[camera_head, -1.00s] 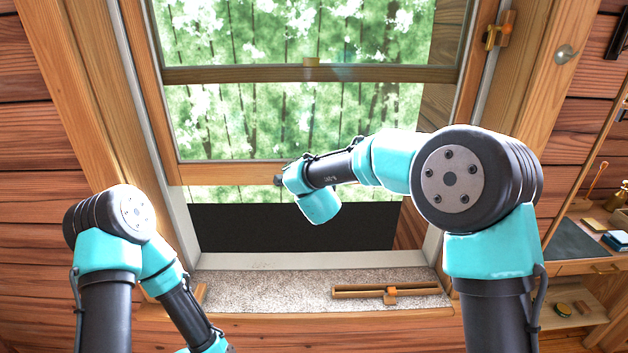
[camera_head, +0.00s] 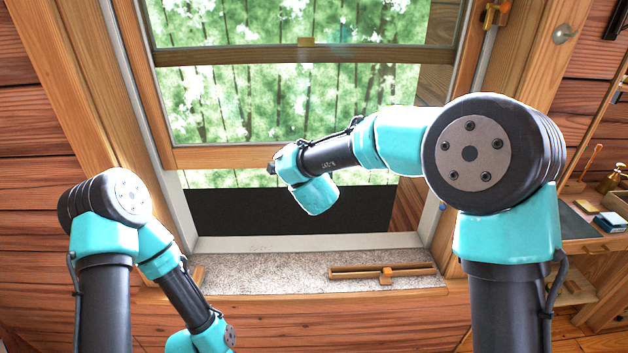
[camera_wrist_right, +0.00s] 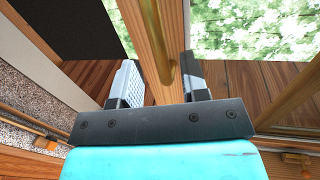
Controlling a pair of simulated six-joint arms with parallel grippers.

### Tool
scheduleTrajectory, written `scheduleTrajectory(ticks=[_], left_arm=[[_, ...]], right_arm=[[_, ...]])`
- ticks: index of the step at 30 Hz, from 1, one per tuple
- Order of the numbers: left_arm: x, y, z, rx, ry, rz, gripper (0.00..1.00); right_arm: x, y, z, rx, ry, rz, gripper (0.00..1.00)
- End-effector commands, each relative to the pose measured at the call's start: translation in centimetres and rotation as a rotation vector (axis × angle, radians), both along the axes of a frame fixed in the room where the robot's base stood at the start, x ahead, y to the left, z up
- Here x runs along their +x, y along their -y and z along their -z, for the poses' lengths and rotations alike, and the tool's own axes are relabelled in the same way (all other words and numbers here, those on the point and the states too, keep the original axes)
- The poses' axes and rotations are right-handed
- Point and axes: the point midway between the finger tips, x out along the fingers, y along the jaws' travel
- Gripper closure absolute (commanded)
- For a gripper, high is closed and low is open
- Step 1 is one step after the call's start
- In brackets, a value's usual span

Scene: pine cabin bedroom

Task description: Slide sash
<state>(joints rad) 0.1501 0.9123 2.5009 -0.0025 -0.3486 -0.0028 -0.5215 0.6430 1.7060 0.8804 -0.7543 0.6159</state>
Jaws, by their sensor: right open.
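The lower window sash has a wooden bottom rail (camera_head: 225,155) and stands partly raised, with an open gap below it. In the head view my right arm reaches to this rail, and its wrist hides the gripper. In the right wrist view my right gripper (camera_wrist_right: 158,68) is open, with one finger on each side of the wooden rail (camera_wrist_right: 145,30). A brass-coloured piece (camera_wrist_right: 174,72) lies along the rail between the fingers. I cannot tell whether either finger touches the rail. My left arm is folded low at the left; its gripper is out of view.
The grey sill (camera_head: 250,273) holds a wooden bar with a small block (camera_head: 360,270) at its right. A brass-and-wood catch (camera_head: 495,14) is on the upper right frame. A desk (camera_head: 580,228) with small items stands at the right edge.

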Motion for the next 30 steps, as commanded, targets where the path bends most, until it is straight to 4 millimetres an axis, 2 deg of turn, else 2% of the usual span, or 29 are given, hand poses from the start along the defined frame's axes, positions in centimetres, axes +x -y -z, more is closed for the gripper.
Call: scheduleTrajectory(ticks=[3, 18, 24, 30], left_arm=[[0.0, 0.0, 0.0, 0.000, 0.000, 0.000, 0.68], [0.0, 0.0, 0.0, 0.000, 0.000, 0.000, 0.68], [0.0, 0.0, 0.0, 0.000, 0.000, 0.000, 0.68], [0.0, 0.0, 0.0, 0.000, 0.000, 0.000, 0.68]], right_arm=[[-2.4, 0.1, -0.6, 0.000, 0.001, -0.002, 0.59], [-11.4, 0.2, -2.5, 0.000, 0.003, -0.002, 0.59], [-13.1, 0.3, -2.8, 0.001, 0.001, -0.001, 0.59], [-13.3, 0.3, -2.8, 0.000, 0.001, 0.000, 0.59]])
